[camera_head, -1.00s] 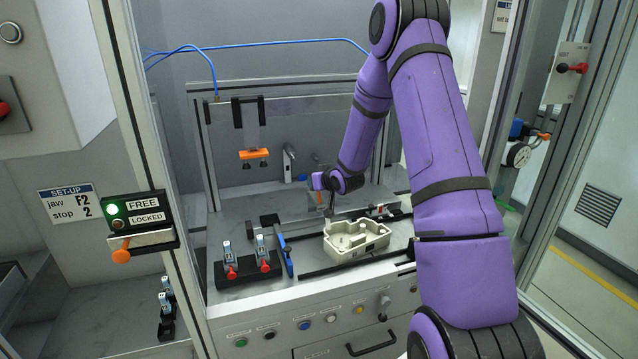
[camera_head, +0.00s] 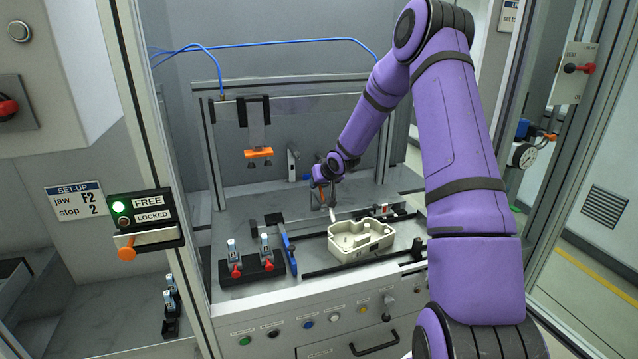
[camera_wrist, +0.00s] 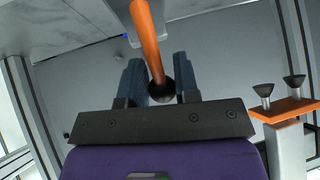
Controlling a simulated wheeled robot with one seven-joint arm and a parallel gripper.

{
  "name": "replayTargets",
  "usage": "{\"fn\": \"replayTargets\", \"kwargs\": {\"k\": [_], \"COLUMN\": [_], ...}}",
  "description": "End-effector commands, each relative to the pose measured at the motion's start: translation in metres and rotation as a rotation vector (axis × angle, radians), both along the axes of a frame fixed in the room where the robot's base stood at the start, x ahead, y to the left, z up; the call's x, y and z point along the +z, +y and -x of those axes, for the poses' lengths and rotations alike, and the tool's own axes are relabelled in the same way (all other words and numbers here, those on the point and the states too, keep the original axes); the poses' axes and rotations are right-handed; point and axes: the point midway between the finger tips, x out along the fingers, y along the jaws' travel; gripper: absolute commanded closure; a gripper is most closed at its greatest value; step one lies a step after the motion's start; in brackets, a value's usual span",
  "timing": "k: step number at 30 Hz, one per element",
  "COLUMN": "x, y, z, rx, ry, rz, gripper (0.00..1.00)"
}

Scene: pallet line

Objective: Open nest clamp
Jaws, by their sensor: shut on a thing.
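The nest clamp has an orange lever with a round black knob (camera_wrist: 162,93), seen in the wrist view. My gripper (camera_wrist: 162,88) has its two dark blue-grey fingers on either side of the lever's knob end and is shut on it. In the head view my gripper (camera_head: 323,186) is behind the cream housing (camera_head: 350,246), above the bench. A pale clamp piece (camera_head: 332,214) shows just below it. The housing sits between dark rails. The clamp's base is partly hidden, so its exact position is hard to tell.
An orange bar (camera_head: 258,153) hangs from the frame left of my gripper; it also shows in the wrist view (camera_wrist: 285,108). A black block with two red-tipped fixtures (camera_head: 252,268) stands front left. A FREE/LOCKED panel (camera_head: 143,218) shows a green light beside FREE.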

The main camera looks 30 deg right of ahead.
Motion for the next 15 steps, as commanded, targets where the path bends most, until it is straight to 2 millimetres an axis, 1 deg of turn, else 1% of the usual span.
{"fn": "replayTargets", "kwargs": {"k": [5,6,7,15], "x": [-0.0006,-0.0005,-0.0005,-0.0002], "y": [-0.0004,-0.0003,-0.0003,0.0004], "z": [0.0004,0.0004,0.0004,0.0001], "rx": [-0.001,-0.001,-0.001,0.001], "ry": [0.000,0.000,0.000,-0.001], "rz": [-0.001,-0.001,-0.001,-0.001], "gripper": [1.00,0.67,0.65,0.65]}}
